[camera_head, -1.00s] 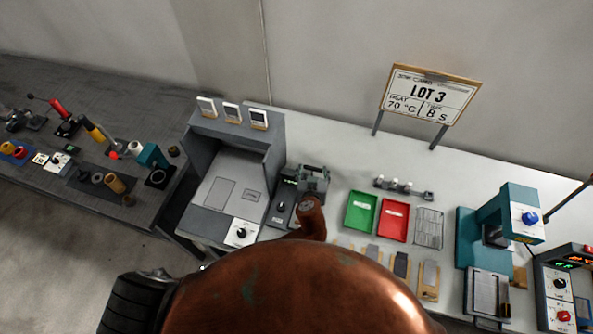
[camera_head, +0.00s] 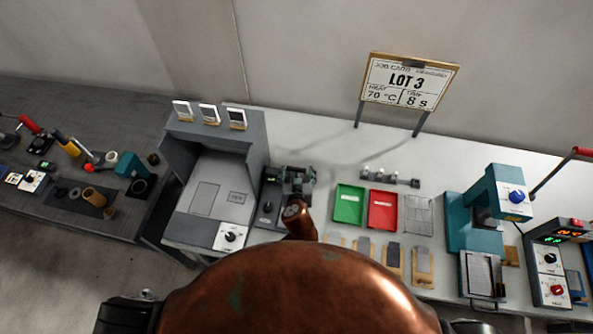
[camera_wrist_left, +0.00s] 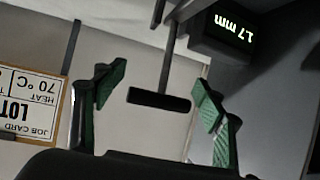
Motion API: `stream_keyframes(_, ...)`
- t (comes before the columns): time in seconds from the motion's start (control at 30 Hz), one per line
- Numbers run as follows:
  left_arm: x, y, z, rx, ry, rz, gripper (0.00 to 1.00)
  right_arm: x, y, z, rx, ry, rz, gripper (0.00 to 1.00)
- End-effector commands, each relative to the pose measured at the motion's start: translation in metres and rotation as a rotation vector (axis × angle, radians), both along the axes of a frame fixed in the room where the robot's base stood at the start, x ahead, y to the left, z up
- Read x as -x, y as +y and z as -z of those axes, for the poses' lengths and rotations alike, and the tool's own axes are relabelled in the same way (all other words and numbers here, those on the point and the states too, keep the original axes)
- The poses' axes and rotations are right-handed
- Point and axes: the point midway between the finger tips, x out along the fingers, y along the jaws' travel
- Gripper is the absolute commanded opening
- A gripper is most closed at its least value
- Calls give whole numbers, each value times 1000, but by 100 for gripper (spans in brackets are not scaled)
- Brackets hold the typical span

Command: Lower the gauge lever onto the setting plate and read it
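My left gripper (camera_head: 298,180) is at the dark gauge unit (camera_head: 269,194) on the pale bench, just right of the grey booth. In the left wrist view the gripper (camera_wrist_left: 157,98) is open, its green-padded fingers wide apart. A black crossbar on a grey stem, apparently the gauge lever (camera_wrist_left: 160,99), appears between the fingers with gaps on both sides; how deep it lies is unclear. The lit gauge display (camera_wrist_left: 233,27) appears to read 1.7 mm. I cannot pick out the setting plate; gripper and arm hide part of the gauge. My right gripper is not in view.
The grey booth (camera_head: 217,180) stands left of the gauge. Green (camera_head: 349,204) and red (camera_head: 383,210) trays and a wire rack (camera_head: 418,215) lie to the right, then a teal press (camera_head: 478,222). The job card (camera_head: 409,83) reads LOT 3, 70 °C, 8 s.

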Motion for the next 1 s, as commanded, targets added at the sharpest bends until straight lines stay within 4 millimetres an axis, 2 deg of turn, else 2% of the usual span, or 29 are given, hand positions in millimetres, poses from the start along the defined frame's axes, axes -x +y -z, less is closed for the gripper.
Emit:
stream_keyframes(0.17, -1, 1, -1, 1, -3, -3, 78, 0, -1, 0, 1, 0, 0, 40)
stream_keyframes(0.53, 4, 1, -3, 2, -1, -5, 78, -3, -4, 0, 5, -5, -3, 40)
stream_keyframes(0.67, 20, 0, -11, 5, 0, -6, 78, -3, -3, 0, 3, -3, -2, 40)
stream_keyframes(1.0, 81, -3, -43, 4, 1, -5, 78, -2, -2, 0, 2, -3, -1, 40)
